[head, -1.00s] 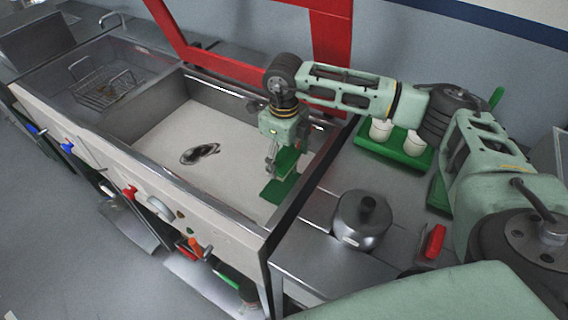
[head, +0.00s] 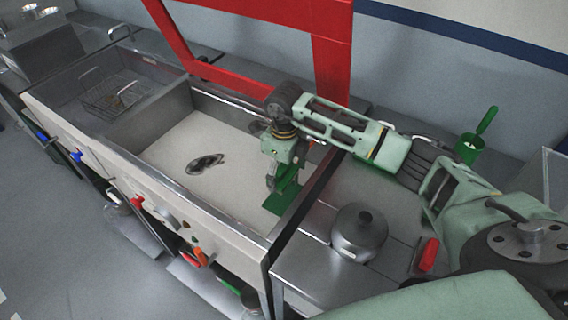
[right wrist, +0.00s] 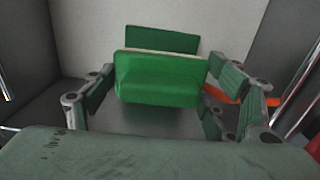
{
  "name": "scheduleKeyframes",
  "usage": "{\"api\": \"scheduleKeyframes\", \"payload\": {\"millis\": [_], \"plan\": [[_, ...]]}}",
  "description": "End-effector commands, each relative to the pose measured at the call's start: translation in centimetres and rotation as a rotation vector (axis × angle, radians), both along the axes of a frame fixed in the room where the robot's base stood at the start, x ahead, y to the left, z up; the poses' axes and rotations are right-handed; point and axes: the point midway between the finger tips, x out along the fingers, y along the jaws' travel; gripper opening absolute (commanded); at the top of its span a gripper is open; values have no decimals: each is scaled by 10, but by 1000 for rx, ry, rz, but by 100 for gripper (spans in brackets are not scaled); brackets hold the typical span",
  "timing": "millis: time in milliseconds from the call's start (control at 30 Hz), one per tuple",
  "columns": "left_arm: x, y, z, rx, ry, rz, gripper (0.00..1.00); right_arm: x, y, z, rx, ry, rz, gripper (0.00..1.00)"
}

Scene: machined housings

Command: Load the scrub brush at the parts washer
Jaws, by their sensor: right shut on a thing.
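My right gripper (head: 272,180) reaches down into the right-hand basin of the parts washer (head: 225,135), near that basin's right end. It is shut on a green block-like thing, which I take for the scrub brush (right wrist: 160,80). In the right wrist view the fingers are on both sides of it. A pale strip runs along its top edge, and a second green face shows behind it. In the head view green (head: 286,192) shows below the fingers. I cannot tell whether it touches the basin floor. My left gripper is not in view.
A dark patch (head: 205,163) lies on the basin floor. A wire basket (head: 112,97) sits in the left basin. A red frame (head: 225,75) rises behind.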

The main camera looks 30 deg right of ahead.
Motion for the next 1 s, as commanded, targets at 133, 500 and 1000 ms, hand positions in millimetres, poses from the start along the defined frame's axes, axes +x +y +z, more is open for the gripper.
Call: {"api": "scheduleKeyframes", "payload": {"millis": [133, 500, 1000], "plan": [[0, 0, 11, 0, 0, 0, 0, -5, -4, -8, 1, 17, -15, 57], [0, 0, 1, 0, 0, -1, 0, -7, -7, -29, -2, 22, -21, 57], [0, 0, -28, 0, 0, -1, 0, -6, -7, -73, -2, 20, -21, 57]]}}
